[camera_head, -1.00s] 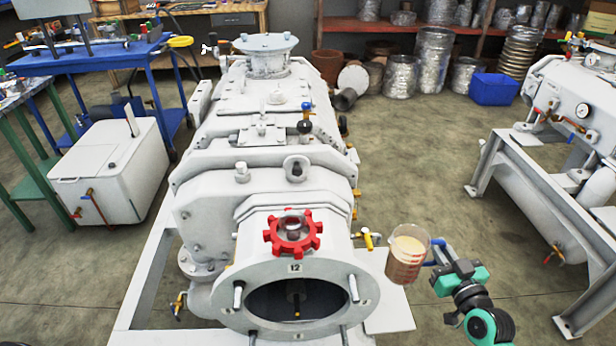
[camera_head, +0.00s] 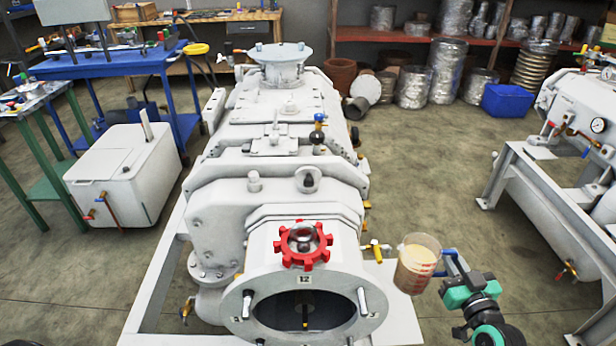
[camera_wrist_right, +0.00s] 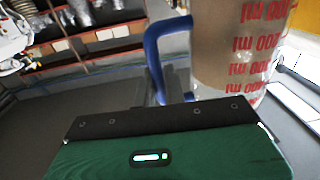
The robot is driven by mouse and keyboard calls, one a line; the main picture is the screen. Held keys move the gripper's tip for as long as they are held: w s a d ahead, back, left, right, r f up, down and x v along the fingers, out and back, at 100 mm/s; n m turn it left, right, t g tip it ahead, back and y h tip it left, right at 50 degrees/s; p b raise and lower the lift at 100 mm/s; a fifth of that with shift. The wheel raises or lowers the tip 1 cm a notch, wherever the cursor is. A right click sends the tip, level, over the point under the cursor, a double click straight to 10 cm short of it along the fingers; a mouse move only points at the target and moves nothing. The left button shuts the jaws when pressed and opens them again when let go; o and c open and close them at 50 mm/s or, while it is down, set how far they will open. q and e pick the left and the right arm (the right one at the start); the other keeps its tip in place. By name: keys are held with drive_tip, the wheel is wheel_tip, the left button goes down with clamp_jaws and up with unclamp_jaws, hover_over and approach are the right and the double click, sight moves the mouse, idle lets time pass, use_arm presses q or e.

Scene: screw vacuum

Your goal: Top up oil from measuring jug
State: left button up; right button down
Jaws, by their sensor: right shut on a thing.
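The measuring jug (camera_head: 416,264) is clear with red markings and a blue handle, and holds a tan liquid. My right gripper (camera_head: 449,270) is shut on its handle and holds it in the air, close to upright, right of the pump's round front flange. In the right wrist view the jug (camera_wrist_right: 235,55) stands beyond the gripper with its blue handle (camera_wrist_right: 153,50) at the jaws. The large white screw vacuum pump (camera_head: 275,190) fills the middle, with a red handwheel (camera_head: 303,246) above its open front flange. My left gripper is not in view.
A white box tank (camera_head: 122,175) and a blue cart (camera_head: 110,66) stand at the left. Another white machine (camera_head: 570,130) on a frame is at the right. A blue bin (camera_head: 507,101) and metal cans are at the back. Floor between the machines is clear.

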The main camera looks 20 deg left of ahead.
drive_tip(key=shift+s+d+r+m+t+h, duration=0.9)
drive_tip(key=shift+s+d+r+m+h, duration=0.65)
drive_tip(key=shift+r+m+h, duration=0.85)
use_arm(q)
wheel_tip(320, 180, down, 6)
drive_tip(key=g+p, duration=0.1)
drive_tip(key=p, duration=0.1)
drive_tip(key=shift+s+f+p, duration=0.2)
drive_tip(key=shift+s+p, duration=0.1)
drive_tip(key=shift+p, duration=0.05)
use_arm(e)
drive_tip(key=w+a+r+n+g+y, duration=0.2)
drive_tip(key=w+a+r+n+y, duration=0.2)
drive_tip(key=w+a+r, duration=0.3)
drive_tip(key=w+a+r+n+g+y, duration=0.3)
drive_tip(key=w+a+r, duration=0.5)
drive_tip(key=w+a, duration=0.6)
drive_tip(key=a+n+y, duration=0.1)
drive_tip(key=a+y, duration=0.1)
drive_tip(key=shift+a, duration=0.4)
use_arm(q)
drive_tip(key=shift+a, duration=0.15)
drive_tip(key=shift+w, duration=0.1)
